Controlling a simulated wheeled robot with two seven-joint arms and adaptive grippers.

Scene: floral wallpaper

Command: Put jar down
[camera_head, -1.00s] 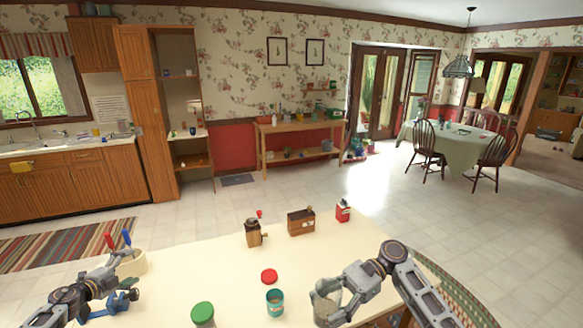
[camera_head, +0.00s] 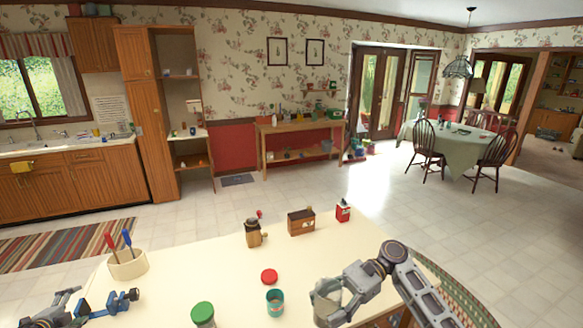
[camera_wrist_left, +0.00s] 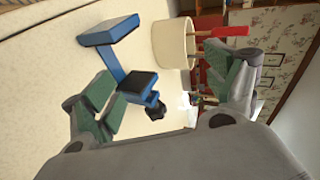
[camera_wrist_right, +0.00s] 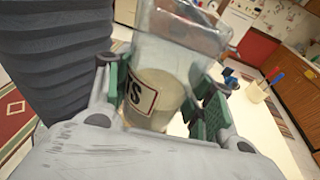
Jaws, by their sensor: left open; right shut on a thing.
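A clear glass jar (camera_wrist_right: 162,98) with a dark-bordered label and pale yellowish contents stands between the fingers of my right gripper (camera_wrist_right: 168,100) in the right wrist view. My right gripper is shut on it. In the head view the jar (camera_head: 325,308) is at the counter's front right, partly hidden by the gripper. I cannot tell whether it touches the counter. My left gripper (camera_wrist_left: 165,92) is open and empty, with a blue clamp (camera_wrist_left: 128,70) lying between and beyond its fingers. In the head view my left gripper (camera_head: 72,308) is low at the left.
On the cream counter (camera_head: 190,265) are a crock (camera_head: 127,265) with red and blue handled tools, a green-lidded jar (camera_head: 203,314), a teal can (camera_head: 275,302) and a red lid (camera_head: 269,276). A grinder (camera_head: 253,235), wooden box (camera_head: 301,222) and red tin (camera_head: 343,212) stand behind.

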